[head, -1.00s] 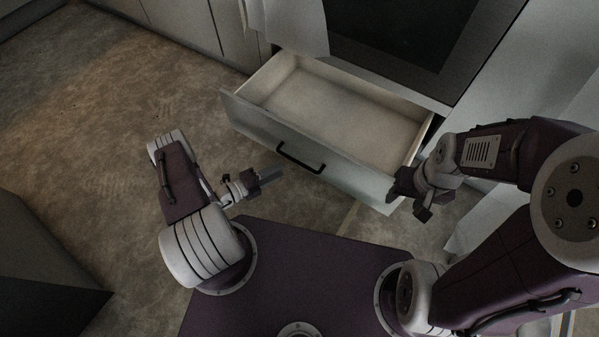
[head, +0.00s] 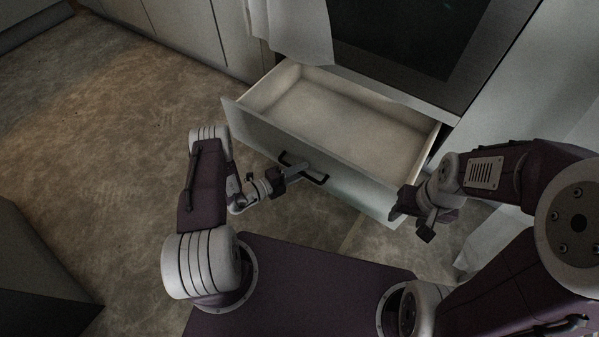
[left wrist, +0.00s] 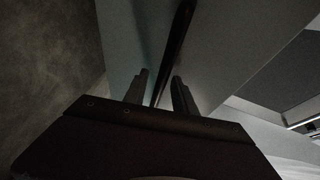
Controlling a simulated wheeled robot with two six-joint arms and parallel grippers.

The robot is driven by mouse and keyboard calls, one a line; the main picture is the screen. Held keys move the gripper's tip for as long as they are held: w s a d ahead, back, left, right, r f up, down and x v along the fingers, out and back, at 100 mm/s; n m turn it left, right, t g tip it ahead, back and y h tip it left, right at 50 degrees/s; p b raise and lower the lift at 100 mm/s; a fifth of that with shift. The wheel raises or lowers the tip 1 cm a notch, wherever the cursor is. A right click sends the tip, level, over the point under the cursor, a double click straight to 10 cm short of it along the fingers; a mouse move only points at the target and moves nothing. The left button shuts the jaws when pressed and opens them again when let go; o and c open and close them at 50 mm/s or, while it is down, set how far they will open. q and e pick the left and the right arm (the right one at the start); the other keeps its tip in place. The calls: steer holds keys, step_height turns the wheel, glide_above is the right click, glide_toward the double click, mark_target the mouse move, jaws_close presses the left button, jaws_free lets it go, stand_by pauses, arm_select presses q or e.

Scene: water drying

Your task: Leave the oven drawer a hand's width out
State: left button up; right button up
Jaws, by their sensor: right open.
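The oven drawer (head: 246,122), pale with a light empty inside, stands well out below the dark oven door. Its black bar handle (head: 318,178) is on the front panel. My left gripper (head: 304,170) reaches the middle of the handle. In the left wrist view its two fingers (left wrist: 160,90) are apart, with the dark handle (left wrist: 178,35) running between them; I cannot tell whether they touch it. My right gripper (head: 408,212) is open and empty, close by the drawer front's right end.
The oven door (head: 400,35) is closed above the drawer, with a pale cloth (head: 290,28) hanging at its left. Cabinets (head: 185,30) line the back left. The floor (head: 110,130) on the left is clear. A dark block (head: 40,260) stands at lower left.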

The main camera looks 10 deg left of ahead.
arm_select(q)
jaws_close()
stand_by(1.2)
